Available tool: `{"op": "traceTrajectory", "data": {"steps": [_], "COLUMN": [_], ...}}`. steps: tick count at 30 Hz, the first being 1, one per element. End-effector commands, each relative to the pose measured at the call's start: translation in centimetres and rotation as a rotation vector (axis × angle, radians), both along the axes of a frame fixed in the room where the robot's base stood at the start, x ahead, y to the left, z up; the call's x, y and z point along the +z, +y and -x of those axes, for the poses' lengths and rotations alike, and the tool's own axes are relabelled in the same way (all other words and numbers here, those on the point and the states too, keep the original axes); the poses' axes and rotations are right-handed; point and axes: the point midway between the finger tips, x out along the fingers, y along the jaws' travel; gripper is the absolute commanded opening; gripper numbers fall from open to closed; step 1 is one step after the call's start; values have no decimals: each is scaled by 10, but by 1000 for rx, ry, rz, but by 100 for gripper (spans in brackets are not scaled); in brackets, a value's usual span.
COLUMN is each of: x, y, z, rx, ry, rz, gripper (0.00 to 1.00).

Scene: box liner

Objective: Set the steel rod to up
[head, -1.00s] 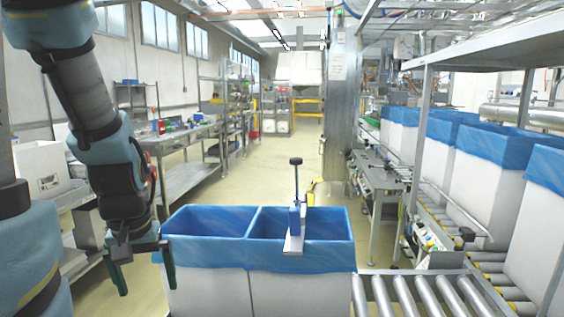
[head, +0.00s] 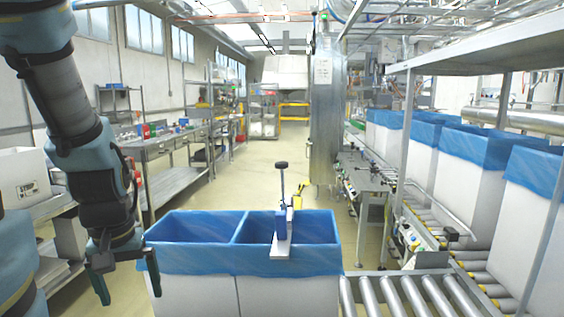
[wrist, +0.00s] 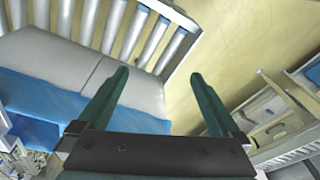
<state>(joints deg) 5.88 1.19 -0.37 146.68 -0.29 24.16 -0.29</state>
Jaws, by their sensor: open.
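The steel rod (head: 282,185) is thin and has a black knob on top. It stands about upright in the head view, above a small blue body on a pale bracket (head: 282,246) at the front rim of the right-hand lined box. Whether it leans slightly, I cannot tell. My gripper (head: 127,282) is at the left front corner of the boxes, well left of the rod and lower than it. Its fingers point down, apart and empty. They also show open in the wrist view (wrist: 160,85). The rod is not visible in the wrist view.
Two white boxes with blue liners (head: 190,262) stand side by side in front. A roller conveyor (head: 400,297) adjoins them on the right. Lined boxes (head: 465,170) stand farther right under a shelf. A workbench (head: 165,145) runs along the left. Open floor (head: 245,190) lies behind.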

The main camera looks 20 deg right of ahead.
Motion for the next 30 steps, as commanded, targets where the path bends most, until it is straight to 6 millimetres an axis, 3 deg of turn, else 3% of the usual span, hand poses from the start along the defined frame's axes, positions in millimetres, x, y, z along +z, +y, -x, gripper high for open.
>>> {"op": "traceTrajectory", "data": {"steps": [5,8,11,13,18,21,25,30], "x": [0,1,9,21,72,110,163,226], "y": [0,-3,-17,-37,-115,-166,-234,-305], "z": [0,-5,-28,-54,-121,-145,-159,-149], "rx": [0,-4,-22,-42,-96,-118,-139,-145], "ry": [0,-4,-18,-35,-87,-118,-163,-210], "rz": [0,1,2,3,9,15,31,59], "gripper": [99,88,76,76,76,76,76,76]}}
